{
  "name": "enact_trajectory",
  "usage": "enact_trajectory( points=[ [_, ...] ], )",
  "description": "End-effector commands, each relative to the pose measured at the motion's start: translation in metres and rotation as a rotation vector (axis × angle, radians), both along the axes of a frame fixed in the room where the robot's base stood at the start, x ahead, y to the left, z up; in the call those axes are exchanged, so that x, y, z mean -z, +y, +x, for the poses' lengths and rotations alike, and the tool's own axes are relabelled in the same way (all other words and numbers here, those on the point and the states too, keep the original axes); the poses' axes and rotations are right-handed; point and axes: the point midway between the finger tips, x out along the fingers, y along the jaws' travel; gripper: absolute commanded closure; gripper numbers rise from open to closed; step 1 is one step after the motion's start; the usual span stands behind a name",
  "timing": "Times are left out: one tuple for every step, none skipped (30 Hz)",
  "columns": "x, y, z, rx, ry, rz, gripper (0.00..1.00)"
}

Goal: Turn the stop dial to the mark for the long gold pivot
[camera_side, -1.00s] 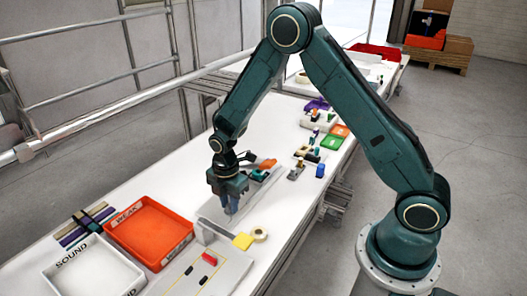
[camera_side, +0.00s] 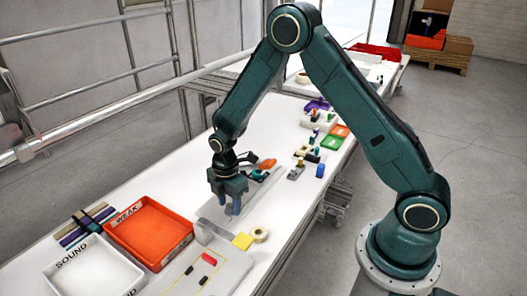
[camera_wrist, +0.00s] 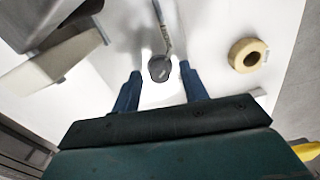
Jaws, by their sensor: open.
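My gripper (camera_wrist: 160,72) is open, its two blue fingers pointing down close to the white bench. In the wrist view a dark grey round knob (camera_wrist: 160,70), which looks like the stop dial, sits between the fingertips with a gap on each side. A thin strip runs from it toward the top of the picture. In the side view my gripper (camera_side: 232,208) is over the middle of the bench and its fingers hide the knob. I cannot make out any dial marks, and I cannot pick out a long gold pivot.
A tape roll (camera_side: 259,234) and a yellow pad (camera_side: 243,241) lie near the gripper. An orange WEAK tray (camera_side: 148,203) and a white SOUND tray (camera_side: 62,268) stand at the left. A pale board (camera_side: 222,277) holds a red block (camera_side: 209,258). Small parts line the bench behind.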

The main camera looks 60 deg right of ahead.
Motion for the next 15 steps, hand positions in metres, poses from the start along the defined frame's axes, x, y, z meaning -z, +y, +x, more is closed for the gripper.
enact_trajectory(
  points=[
    [-0.002,0.0,0.0,0.0,-0.001,0.0,0.56],
    [-0.003,0.0,0.0,0.0,-0.001,0.0,0.56],
    [-0.005,0.0,0.0,0.0,-0.001,0.0,0.56],
    [-0.007,0.0,0.001,0.0,-0.002,0.0,0.56],
    [-0.009,0.0,0.001,0.0,-0.002,0.0,0.56],
    [-0.012,0.0,0.001,0.0,-0.003,0.001,0.56],
    [-0.015,0.0,0.001,0.0,-0.003,0.001,0.56],
    [-0.018,0.0,0.001,0.0,-0.003,0.001,0.56],
    [-0.022,0.0,0.001,0.0,-0.003,0.001,0.56],
    [-0.026,0.0,0.001,0.0,-0.004,0.0,0.56],
    [-0.03,0.0,0.001,0.0,-0.004,0.0,0.56],
    [-0.036,0.0,0.001,0.0,-0.004,0.0,0.56],
    [-0.04,0.0,0.001,0.0,-0.005,0.0,0.56],
    [-0.045,0.0,0.001,0.0,-0.005,0.0,0.56],
    [-0.051,0.0,0.001,0.0,-0.005,0.0,0.56]
  ],
)
